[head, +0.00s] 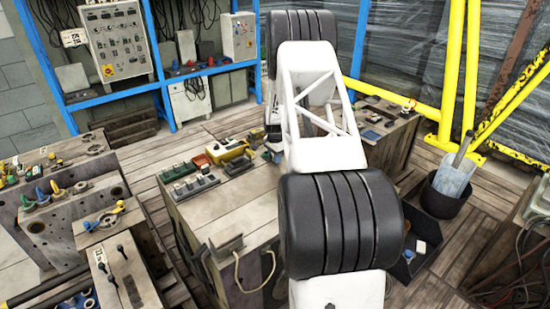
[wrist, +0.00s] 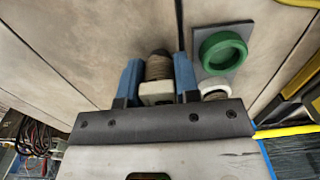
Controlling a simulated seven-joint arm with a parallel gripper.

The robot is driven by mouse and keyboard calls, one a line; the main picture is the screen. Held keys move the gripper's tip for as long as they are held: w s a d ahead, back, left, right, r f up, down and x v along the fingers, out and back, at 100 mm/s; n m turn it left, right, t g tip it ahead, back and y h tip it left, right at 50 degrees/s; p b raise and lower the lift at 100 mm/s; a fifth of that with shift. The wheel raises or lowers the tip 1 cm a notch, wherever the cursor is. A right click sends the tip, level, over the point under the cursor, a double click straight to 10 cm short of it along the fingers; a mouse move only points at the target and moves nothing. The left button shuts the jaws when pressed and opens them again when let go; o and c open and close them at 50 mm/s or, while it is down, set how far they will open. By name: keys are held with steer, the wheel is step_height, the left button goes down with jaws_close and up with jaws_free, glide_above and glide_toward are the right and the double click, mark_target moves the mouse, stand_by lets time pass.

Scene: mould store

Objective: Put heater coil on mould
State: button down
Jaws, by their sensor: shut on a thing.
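My gripper (wrist: 157,64) shows in the wrist view with two blue fingers, closed on either side of a brown ribbed piece with a pale, blocky base (wrist: 157,94). This ribbed piece looks like the heater coil. To its right, a green ring (wrist: 222,51) lies on a grey plate (wrist: 238,32), with a pale round piece (wrist: 214,91) just below, partly hidden by the gripper body. I cannot tell which thing is the mould. In the head view my arm hides the held piece and most of the gripper.
Blocks with knobs (head: 70,205) stand at left. A black bucket (head: 443,197) and yellow posts (head: 455,75) are at right.

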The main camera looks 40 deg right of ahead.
steer(key=shift+f, duration=0.2)
steer(key=c, duration=0.8)
jaws_free()
steer(key=shift+r, duration=0.15)
steer(key=shift+r, duration=6)
steer(key=shift+a+r, duration=0.1)
